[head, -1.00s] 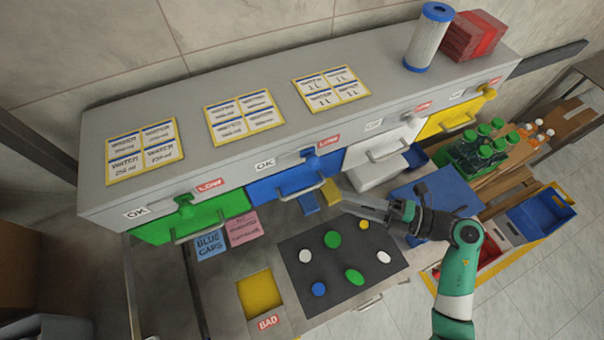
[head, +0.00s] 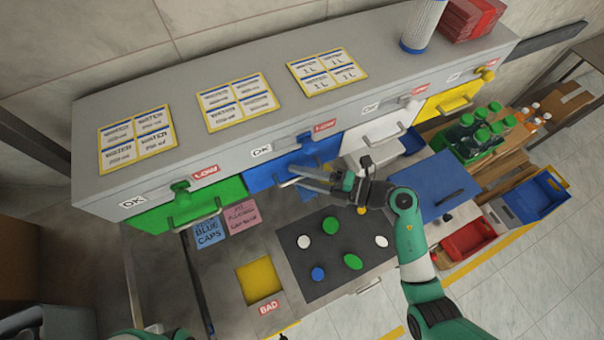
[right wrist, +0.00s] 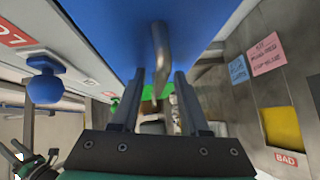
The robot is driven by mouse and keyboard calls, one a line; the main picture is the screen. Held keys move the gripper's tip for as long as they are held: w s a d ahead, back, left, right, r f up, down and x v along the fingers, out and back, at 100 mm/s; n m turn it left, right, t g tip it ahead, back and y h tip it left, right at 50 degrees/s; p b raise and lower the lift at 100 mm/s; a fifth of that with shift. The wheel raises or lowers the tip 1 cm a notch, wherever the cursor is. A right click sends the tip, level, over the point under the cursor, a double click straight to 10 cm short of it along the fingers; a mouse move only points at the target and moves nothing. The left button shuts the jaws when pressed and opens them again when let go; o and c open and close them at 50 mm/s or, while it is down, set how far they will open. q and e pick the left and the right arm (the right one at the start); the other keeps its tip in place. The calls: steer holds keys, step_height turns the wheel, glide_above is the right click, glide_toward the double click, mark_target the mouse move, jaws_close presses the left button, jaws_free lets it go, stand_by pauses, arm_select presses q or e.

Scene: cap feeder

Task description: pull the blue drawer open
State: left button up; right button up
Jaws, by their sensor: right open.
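The blue drawer (head: 262,177) is in the grey cabinet, between the green drawer and the white drawer. Its front looks roughly in line with the green one, so it appears closed. In the head view my right gripper (head: 292,177) is at its metal handle, which it partly covers. In the right wrist view the blue drawer front (right wrist: 110,25) fills the top, and the curved handle (right wrist: 161,55) appears between the two open fingers (right wrist: 158,95). I cannot tell whether either finger touches it. My left gripper is out of view.
The green drawer (head: 150,217) is on the left, the white drawer (head: 365,140) and yellow drawer (head: 440,105) on the right. Below lies a dark mat (head: 335,283) with several coloured caps. A blue knob (right wrist: 45,85) sticks out above the blue drawer.

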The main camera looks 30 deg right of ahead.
jaws_close()
stand_by(1.3)
